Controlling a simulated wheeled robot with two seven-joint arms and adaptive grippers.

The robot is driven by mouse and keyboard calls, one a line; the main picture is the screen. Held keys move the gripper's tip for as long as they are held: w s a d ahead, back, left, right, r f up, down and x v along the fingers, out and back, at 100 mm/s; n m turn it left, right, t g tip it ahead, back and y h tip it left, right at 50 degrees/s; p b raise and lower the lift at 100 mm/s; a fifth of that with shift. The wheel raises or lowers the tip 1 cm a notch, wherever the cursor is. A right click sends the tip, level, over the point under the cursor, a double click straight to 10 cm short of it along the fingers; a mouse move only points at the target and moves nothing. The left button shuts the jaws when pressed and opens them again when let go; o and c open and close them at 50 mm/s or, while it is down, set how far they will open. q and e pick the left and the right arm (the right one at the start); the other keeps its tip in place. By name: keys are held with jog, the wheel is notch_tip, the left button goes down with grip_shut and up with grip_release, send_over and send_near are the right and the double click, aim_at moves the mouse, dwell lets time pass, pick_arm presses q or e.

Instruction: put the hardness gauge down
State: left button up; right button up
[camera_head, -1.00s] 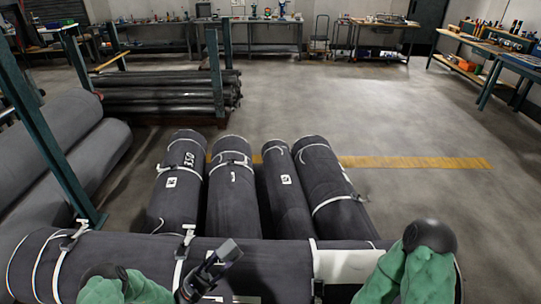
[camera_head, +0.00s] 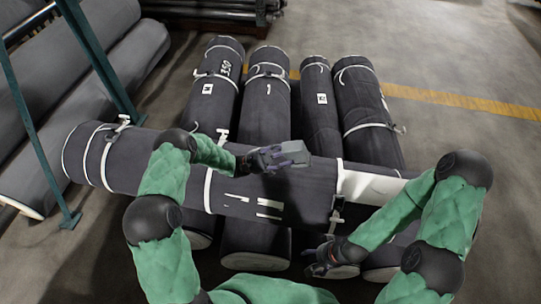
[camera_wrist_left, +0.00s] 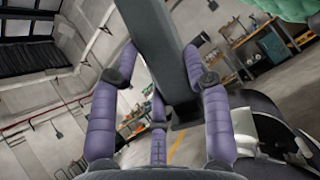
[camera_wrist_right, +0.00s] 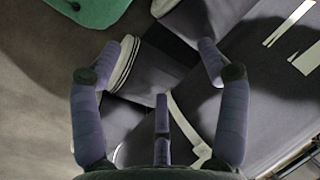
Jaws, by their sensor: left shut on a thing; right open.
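The hardness gauge (camera_head: 292,153) is a small grey boxy device. My left gripper (camera_head: 268,158) is shut on it and holds it over the dark grey roll (camera_head: 135,170) that lies crosswise; whether the two touch cannot be told. In the left wrist view the gauge (camera_wrist_left: 158,40) stands as a long dark grey block between the purple fingers (camera_wrist_left: 160,65). My right gripper (camera_head: 325,258) is open and empty at the near side of the crosswise roll, low by the near roll ends. In the right wrist view its fingers (camera_wrist_right: 160,50) are spread with rolls beyond them.
Several strapped rolls (camera_head: 265,105) lie lengthwise under the crosswise roll. A white label patch (camera_head: 370,187) is on its right part. A green rack post (camera_head: 95,62) and larger rolls (camera_head: 90,110) stand at the left. The floor at the right (camera_head: 480,150) is clear.

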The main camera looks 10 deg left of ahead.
pick_arm(q)
jog(key=shift+d+r+m+g, duration=0.3)
jog(key=shift+d+g, duration=0.25)
jog(key=shift+g, duration=0.15)
pick_arm(e)
jog(key=shift+o, duration=0.2)
notch_tip(320, 180, up, 43)
jog(key=m+t+y, duration=0.1)
jog(key=m+t, duration=0.1)
jog(key=m, duration=1.1)
send_over(296, 155)
jog(key=d, duration=0.5)
jog(key=x, duration=0.8)
jog(key=s+x, duration=0.1)
jog(key=x, duration=0.2)
jog(key=shift+w+a+f, duration=0.15)
jog(key=shift+a+f, duration=0.1)
jog(key=shift+f, duration=0.2)
